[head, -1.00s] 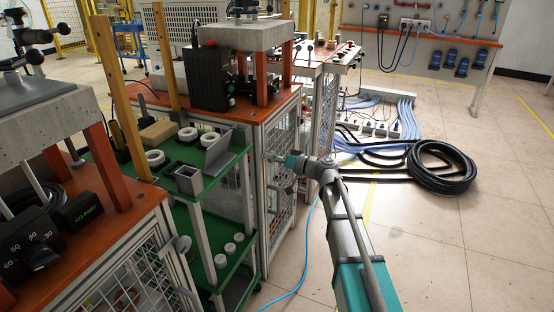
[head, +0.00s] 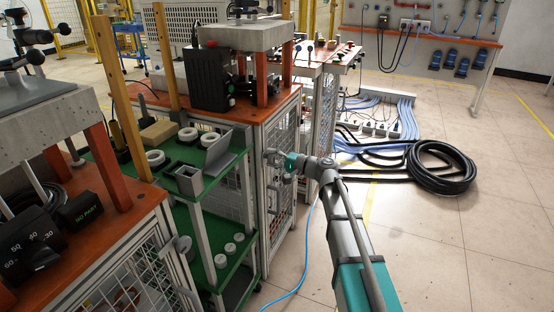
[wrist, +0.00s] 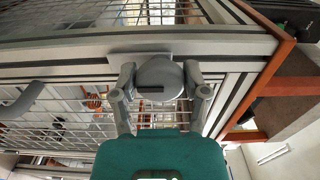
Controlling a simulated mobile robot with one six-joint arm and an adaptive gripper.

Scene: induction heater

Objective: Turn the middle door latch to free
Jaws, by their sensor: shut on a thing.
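The middle door latch (wrist: 160,84) is a round grey knob with a dark slot, mounted on the aluminium door frame. In the wrist view it sits between the two grey fingers of my gripper (wrist: 160,92), which are shut on it from both sides. In the head view my gripper (head: 277,157) is at the upper part of the middle cabinet's mesh door (head: 282,195). There the latch is mostly hidden by the fingers and too small to make out clearly.
A green shelf cart (head: 215,215) with white rings stands left of the cabinet. An orange-topped bench (head: 90,235) is at the near left. A coiled black hose (head: 440,168) and a blue cable (head: 300,270) lie on the floor. The floor to the right is open.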

